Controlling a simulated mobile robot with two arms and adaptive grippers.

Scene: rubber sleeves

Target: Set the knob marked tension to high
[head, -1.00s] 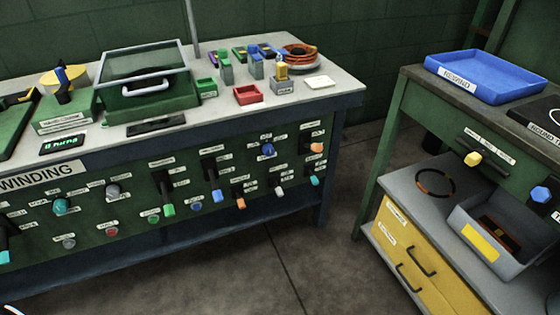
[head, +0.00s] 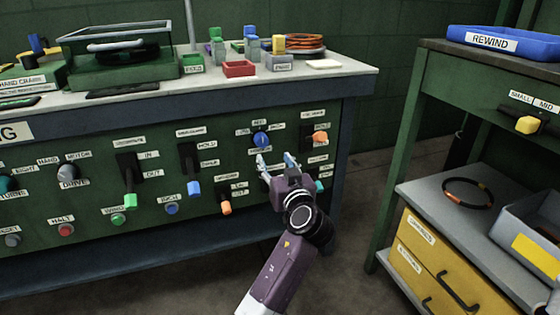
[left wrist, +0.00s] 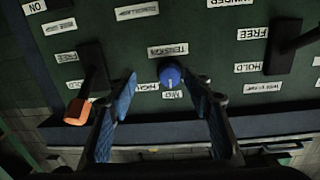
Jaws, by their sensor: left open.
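The round blue tension knob (head: 261,139) is on the green front panel of the left bench, with small labels around it. In the left wrist view, the blue knob (left wrist: 170,73) sits between the TENSION label (left wrist: 167,50) and the MID label (left wrist: 172,95). A pale mark on it appears to face MID. The HIGH label (left wrist: 147,87) is partly hidden by a finger. My left gripper (head: 277,161) is open in front of the panel, just below and right of the knob in the head view. Its fingertips (left wrist: 161,79) flank the knob in the wrist view; contact cannot be told.
An orange-handled lever (head: 319,137) is right of the knob, another orange handle (head: 226,208) below it. A blue-handled lever (head: 194,188) is to the left. A second bench with a blue REWIND tray (head: 500,42) stands at right, with bare floor between.

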